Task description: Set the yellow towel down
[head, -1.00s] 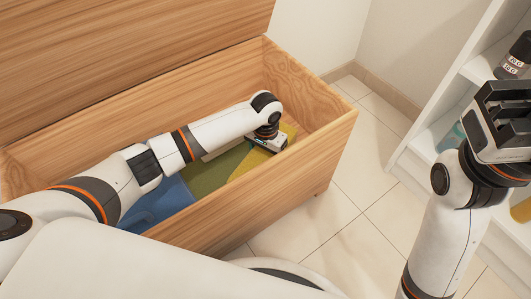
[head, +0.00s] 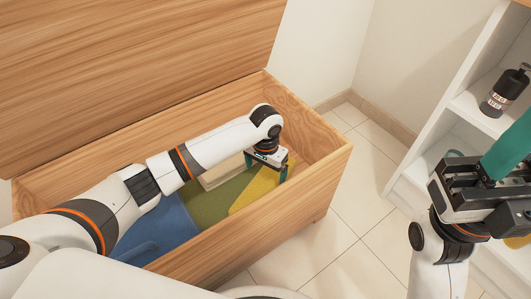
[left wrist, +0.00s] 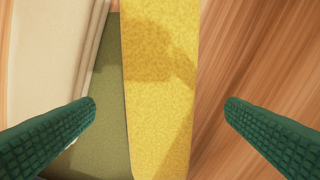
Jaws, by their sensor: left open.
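The yellow towel (head: 255,190) lies as a flat strip inside the open wooden chest (head: 255,225), over the olive-green layer there. In the left wrist view the towel (left wrist: 158,100) runs between my fingers, with a gap on each side. My left gripper (head: 266,170) is open above the towel, near the chest's right end, and holds nothing. Its green fingers (left wrist: 160,115) show wide apart. My right gripper (head: 490,180) is at the right edge, by the shelf; one teal finger shows, and its opening cannot be judged.
A blue item (head: 158,228) and a beige block (head: 222,173) lie in the chest beside the olive-green layer (head: 210,203). The lid (head: 130,75) stands open behind. A white shelf (head: 470,105) at right holds a dark bottle (head: 505,92). The tiled floor (head: 355,205) between is clear.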

